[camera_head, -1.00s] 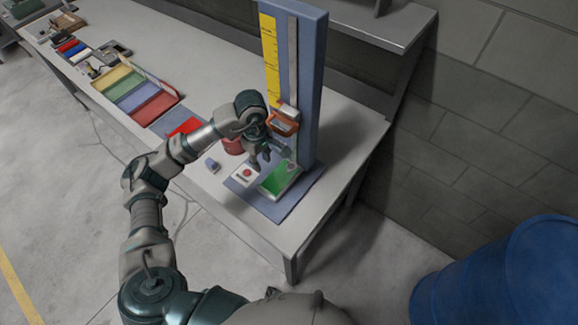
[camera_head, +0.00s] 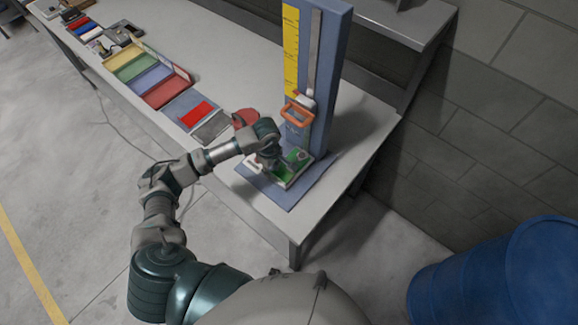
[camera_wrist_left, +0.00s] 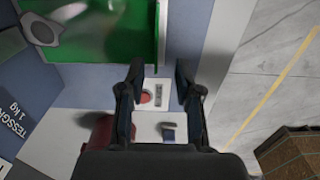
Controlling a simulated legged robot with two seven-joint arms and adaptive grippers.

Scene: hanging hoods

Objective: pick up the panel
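A green panel (camera_head: 295,171) with a pale edge lies on the blue base of a tall stand at the near end of the bench. In the left wrist view the green panel (camera_wrist_left: 100,38) fills the upper left, with a grey ring on it. A small white block with a red button (camera_wrist_left: 150,95) shows between and beyond my fingers. My left gripper (camera_wrist_left: 161,70) is open and empty, its fingers apart. In the head view the left gripper (camera_head: 270,160) is just above the panel's left part and partly hides it; contact cannot be told. My right gripper is not in view.
The blue column (camera_head: 328,75) with a yellow scale (camera_head: 291,50) and an orange-handled carriage (camera_head: 298,113) stands right behind the panel. A red round object (camera_head: 244,118) and coloured trays (camera_head: 150,75) lie farther left. A blue barrel (camera_head: 500,270) stands on the floor at right.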

